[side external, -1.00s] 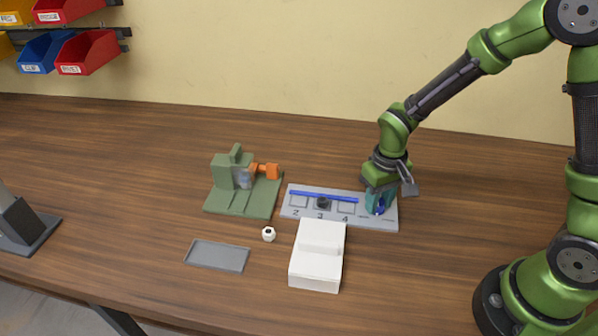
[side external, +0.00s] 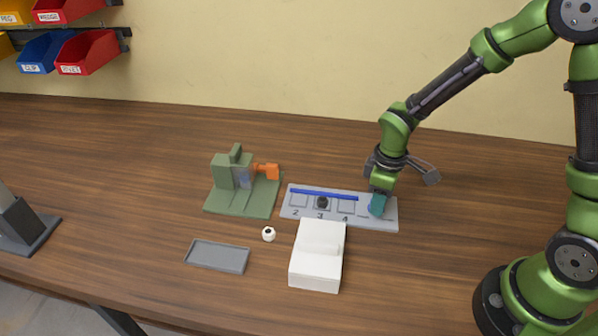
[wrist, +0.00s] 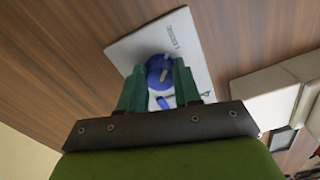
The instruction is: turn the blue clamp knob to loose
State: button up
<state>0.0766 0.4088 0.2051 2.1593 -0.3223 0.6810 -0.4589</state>
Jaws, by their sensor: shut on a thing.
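The blue clamp knob (wrist: 158,72) sits on the right end of the grey socket plate (side external: 388,219). In the side view my gripper (side external: 377,205) points down at the plate's right end and mostly hides the knob. A long blue bar (side external: 322,194) lies along the plate's back edge.
A dark piece (side external: 322,203) sits in the plate's middle socket. A white stepped block (side external: 317,270) stands in front of the plate. A green fixture (side external: 240,190) with an orange part is to the left. A small white nut (side external: 269,234) and a grey tray (side external: 217,256) lie nearby.

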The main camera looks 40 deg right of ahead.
dwell(0.5)
jog(key=o, duration=0.8)
jog(key=shift+r, duration=0.1)
notch_tip(320, 180, up, 17)
jog(key=shift+f, duration=0.1)
